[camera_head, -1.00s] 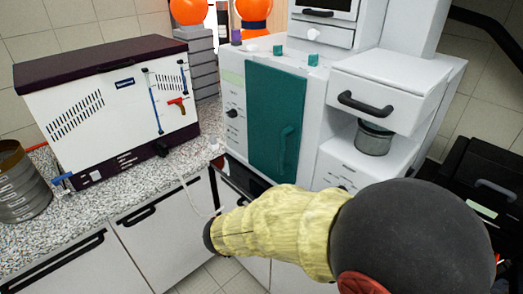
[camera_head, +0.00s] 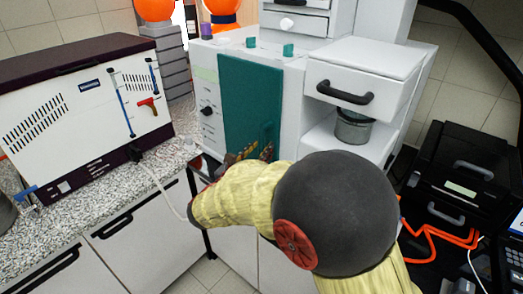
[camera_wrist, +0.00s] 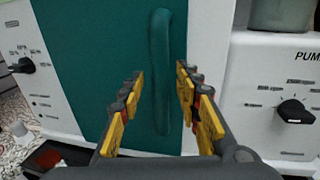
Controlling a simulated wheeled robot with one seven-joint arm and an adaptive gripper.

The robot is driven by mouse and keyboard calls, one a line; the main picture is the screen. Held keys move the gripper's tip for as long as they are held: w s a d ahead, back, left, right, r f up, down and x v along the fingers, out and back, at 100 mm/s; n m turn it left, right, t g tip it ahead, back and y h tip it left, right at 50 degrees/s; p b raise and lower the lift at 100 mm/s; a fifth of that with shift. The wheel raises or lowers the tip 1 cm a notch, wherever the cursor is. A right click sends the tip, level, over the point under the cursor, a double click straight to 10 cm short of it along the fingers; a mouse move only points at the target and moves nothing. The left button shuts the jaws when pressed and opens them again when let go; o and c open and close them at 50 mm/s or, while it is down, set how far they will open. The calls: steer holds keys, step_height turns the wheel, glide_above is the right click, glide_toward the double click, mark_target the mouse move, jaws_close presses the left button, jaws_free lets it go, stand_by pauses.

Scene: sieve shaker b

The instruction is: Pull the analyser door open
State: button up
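The analyser (camera_head: 208,80) is a white cabinet at the back centre in the head view, with a green door (camera_head: 250,92) that looks shut. In the wrist view the door (camera_wrist: 85,60) fills the upper left, with its upright green handle (camera_wrist: 160,60) near its right side. My gripper (camera_wrist: 158,90) is open, its yellow-and-black fingers on either side of the handle's lower part. I cannot tell if either finger touches it. In the head view my arm hides most of the gripper, and only the fingertips (camera_head: 255,150) show before the door's lower part.
A black knob (camera_wrist: 24,65) is left of the door, and another knob (camera_wrist: 294,112) is right of it. A white drawer unit (camera_head: 365,80) with a metal pot (camera_head: 353,128) below adjoins on the right. A white machine (camera_head: 85,110) stands on the speckled counter at left.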

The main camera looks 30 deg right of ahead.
steer(key=shift+w+d, duration=0.25)
steer(key=shift+d, duration=0.3)
steer(key=c, duration=0.4)
jaws_close()
